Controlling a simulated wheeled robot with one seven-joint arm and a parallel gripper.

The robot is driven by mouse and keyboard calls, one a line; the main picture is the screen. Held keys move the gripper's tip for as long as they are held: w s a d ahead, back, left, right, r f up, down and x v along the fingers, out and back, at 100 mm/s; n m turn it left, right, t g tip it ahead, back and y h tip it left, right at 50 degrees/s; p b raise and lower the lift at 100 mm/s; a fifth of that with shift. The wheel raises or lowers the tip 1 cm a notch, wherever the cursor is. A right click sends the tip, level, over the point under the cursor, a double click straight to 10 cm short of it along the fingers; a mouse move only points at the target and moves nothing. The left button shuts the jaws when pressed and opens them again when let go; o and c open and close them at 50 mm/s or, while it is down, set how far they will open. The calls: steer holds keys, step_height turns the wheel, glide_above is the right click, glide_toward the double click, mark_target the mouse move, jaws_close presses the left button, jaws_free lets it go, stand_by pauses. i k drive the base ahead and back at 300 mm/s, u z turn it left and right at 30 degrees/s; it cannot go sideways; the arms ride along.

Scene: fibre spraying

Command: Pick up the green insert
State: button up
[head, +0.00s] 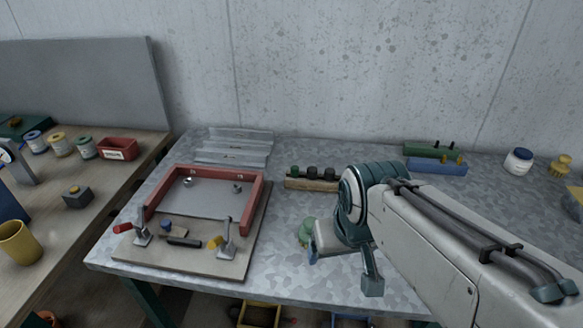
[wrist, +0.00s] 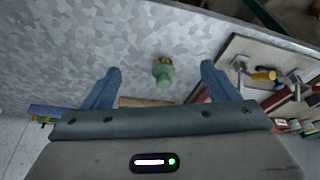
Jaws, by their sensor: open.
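The green insert (wrist: 163,72) is a small rounded green piece with a brassy top part, standing on the grey mottled metal table. In the wrist view it lies between the two blue fingers of my gripper (wrist: 160,69), with a clear gap on both sides. My gripper is open and empty. In the head view the green insert (head: 305,229) shows just left of my gripper (head: 338,262), partly hidden by it. I cannot tell how high my fingers are above the table.
A red frame (head: 259,191) with toggle clamps sits on a board (head: 225,262) to the left. A wooden rack (head: 300,184) with dark knobs stands behind my gripper. Green (head: 425,150) and blue (head: 437,168) blocks and a white jar (head: 518,161) are at the back right.

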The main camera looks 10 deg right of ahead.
mark_target(294, 169)
steer(key=z, duration=2)
steer(key=k, duration=1.15)
steer(key=u, duration=1.4)
steer(key=i, duration=1)
